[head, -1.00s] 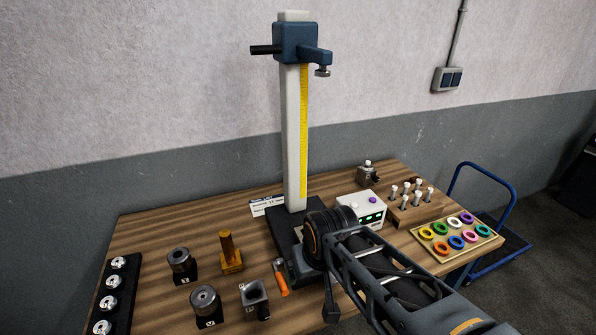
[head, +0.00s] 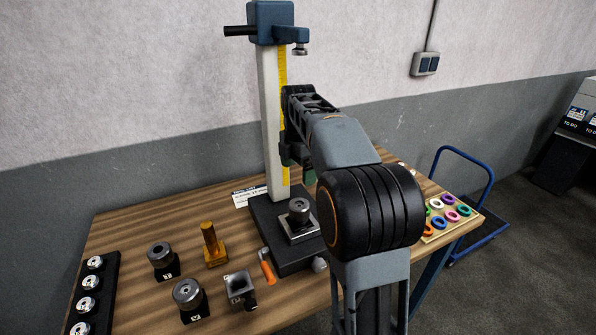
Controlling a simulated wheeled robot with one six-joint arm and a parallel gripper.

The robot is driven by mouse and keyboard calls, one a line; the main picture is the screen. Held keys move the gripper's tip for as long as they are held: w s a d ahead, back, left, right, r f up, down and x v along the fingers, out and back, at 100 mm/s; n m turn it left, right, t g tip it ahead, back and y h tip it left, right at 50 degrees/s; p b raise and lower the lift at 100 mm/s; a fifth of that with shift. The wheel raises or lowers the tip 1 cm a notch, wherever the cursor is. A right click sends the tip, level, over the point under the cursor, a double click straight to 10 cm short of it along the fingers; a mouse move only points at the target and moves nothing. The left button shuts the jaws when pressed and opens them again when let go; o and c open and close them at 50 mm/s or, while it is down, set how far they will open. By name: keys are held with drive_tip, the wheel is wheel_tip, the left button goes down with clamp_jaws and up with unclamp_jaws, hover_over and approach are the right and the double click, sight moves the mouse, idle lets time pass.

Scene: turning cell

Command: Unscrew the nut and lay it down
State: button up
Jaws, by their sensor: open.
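A dark round knurled metal piece (head: 299,208) sits on a square metal block on the black base of the tall stand. It may be the nut, but I cannot make out a thread. My gripper (head: 298,164) is partly hidden behind my arm, in front of the stand's column and above the round piece, apart from it. Its greenish fingers point down and are open, with nothing seen between them. An amber post on a square foot (head: 212,246) stands on the table to the left.
The tall measuring stand (head: 270,120) rises behind my gripper. Dark round pieces on blocks (head: 187,293), a hollow square block (head: 239,287) and an orange-handled tool (head: 267,266) lie in front. A tray of coloured rings (head: 428,238) is at right. The wooden table's (head: 130,232) back left is bare.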

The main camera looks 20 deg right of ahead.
sight(298, 207)
drive_tip(key=shift+n, duration=0.3)
wheel_tip(298, 207, down, 14)
drive_tip(key=shift+r, duration=0.1)
idle(0.3)
drive_tip(key=shift+c, duration=0.4)
drive_tip(key=c, duration=1)
drive_tip(key=n+p, duration=0.1)
drive_tip(key=n, duration=0.3)
drive_tip(key=shift+s+r, duration=0.1)
drive_tip(key=n, duration=0.5)
